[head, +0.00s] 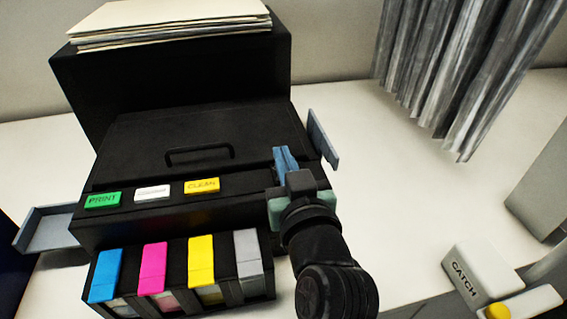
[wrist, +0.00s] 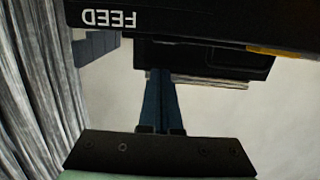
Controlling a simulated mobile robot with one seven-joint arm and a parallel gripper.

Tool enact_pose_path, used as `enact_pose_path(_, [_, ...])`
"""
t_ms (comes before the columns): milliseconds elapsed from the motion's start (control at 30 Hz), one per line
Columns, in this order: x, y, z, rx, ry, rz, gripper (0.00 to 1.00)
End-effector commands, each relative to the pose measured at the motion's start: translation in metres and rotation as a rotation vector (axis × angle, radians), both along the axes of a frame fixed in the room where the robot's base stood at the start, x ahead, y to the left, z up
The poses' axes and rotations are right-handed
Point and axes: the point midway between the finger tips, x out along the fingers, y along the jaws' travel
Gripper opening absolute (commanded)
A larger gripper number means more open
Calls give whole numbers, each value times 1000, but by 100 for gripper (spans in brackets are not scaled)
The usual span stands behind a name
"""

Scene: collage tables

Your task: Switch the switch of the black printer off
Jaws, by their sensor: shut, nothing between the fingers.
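The black printer (head: 140,135) stands on a white table in the head view, with a handled lid, a green PRINT button (head: 103,200), a white button (head: 152,192) and a yellow CLEAN button (head: 202,186). My gripper (head: 286,152) has its blue fingers together over the printer's right end, right of CLEAN, and hides part of it. In the wrist view, the shut fingers (wrist: 160,72) point toward a black body below a dark panel with an upside-down FEED label (wrist: 109,19). I cannot make out a power switch, or whether the fingers touch the printer.
Colored cartridges (head: 153,268) line the printer's front. Grey-blue flaps stick out at its left (head: 48,230) and right (head: 323,138). Paper (head: 170,22) lies on top. A white CATCH block (head: 480,268) is at lower right, below grey hanging strips (head: 455,60).

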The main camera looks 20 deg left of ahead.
Motion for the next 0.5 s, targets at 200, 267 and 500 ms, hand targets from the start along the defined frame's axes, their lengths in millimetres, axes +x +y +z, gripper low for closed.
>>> enact_pose_path(200, [2, 1, -22, 0, 0, 0, 0])
enact_pose_path(267, [2, 1, -24, 0, -1, -1, 0])
enact_pose_path(500, [2, 1, -25, 0, -2, -1, 0])
